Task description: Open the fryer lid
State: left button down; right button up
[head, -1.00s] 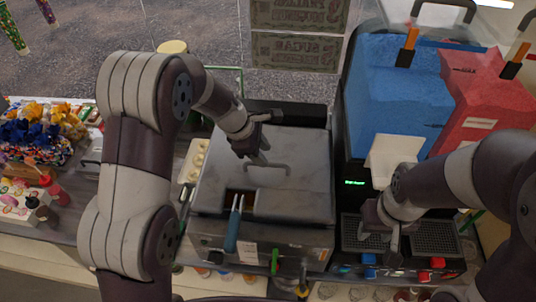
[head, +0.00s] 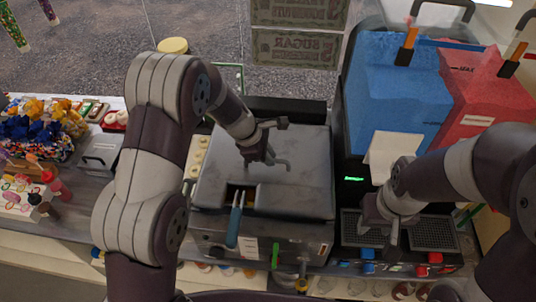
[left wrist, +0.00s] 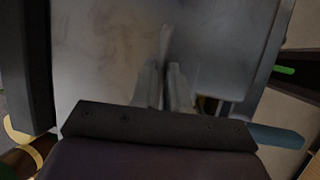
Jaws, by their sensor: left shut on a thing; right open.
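The fryer (head: 265,236) stands in the middle of the head view. Its grey metal lid (head: 310,175) lies down flat over the top, with a loop handle (head: 284,163) near its middle. My left gripper (head: 262,158) is shut on this handle from the left and partly hides it. In the left wrist view the left fingers (left wrist: 165,88) close around the handle bar (left wrist: 165,45) above the lid surface. My right gripper (head: 390,235) is open and empty in front of the slush machine, over its drip trays.
A blue-handled basket (head: 234,226) sticks out at the fryer's front. The slush machine, with blue (head: 395,95) and red (head: 490,95) tanks, stands close on the right. Sweets (head: 35,135) and sauce bottles crowd the counter on the left.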

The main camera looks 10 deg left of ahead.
pick_arm(q)
jog(key=shift+w+r+p, duration=0.2)
jog(key=shift+r+p, duration=0.2)
jog(key=shift+r, duration=0.25)
jog(key=w+r+p, duration=0.6)
jog(key=w+r, duration=0.1)
jog(key=r, duration=0.1)
jog(key=shift+w+r, duration=0.15)
jog(key=shift+r, duration=0.25)
jog(key=shift+a, duration=0.1)
jog(key=c, duration=1.5)
grip_release()
jog(key=o, duration=0.4)
jog(key=shift+w+f, duration=0.1)
jog(key=shift+w, duration=0.25)
